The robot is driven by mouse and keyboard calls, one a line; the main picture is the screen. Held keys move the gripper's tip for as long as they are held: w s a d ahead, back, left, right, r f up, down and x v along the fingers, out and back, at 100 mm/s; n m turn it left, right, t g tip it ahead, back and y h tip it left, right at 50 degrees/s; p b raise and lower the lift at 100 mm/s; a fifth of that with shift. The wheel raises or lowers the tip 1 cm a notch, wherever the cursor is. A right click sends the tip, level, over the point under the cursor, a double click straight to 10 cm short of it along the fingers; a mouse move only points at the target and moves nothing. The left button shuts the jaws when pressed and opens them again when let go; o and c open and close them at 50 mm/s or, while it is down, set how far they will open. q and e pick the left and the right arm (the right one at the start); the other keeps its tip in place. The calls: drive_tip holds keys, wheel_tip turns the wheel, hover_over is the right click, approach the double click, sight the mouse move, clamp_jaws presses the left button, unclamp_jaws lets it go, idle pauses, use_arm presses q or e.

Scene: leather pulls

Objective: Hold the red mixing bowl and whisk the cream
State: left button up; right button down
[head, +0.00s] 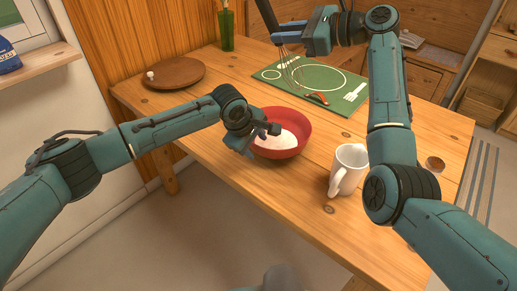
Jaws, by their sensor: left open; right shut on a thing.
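The red mixing bowl (300,121) stands upright on the wooden table, with white cream (277,140) in it. My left gripper (260,137) is open at the bowl's near left rim, and its hand hides part of that rim. I cannot tell whether its fingers touch the rim. My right gripper (283,38) is shut on the whisk, up above the far side of the table. The whisk's wire loops (291,72) hang down over the green mat, behind the bowl and clear of the cream.
A white mug (347,168) stands right of the bowl, close to my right arm. The green mat (345,103) bears a red-handled tool (316,97). A round wooden board (176,73) and a green bottle (226,30) are at the back left.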

use_arm(q)
drive_tip(key=shift+x, duration=2.35)
drive_tip(key=shift+c, duration=0.6)
clamp_jaws()
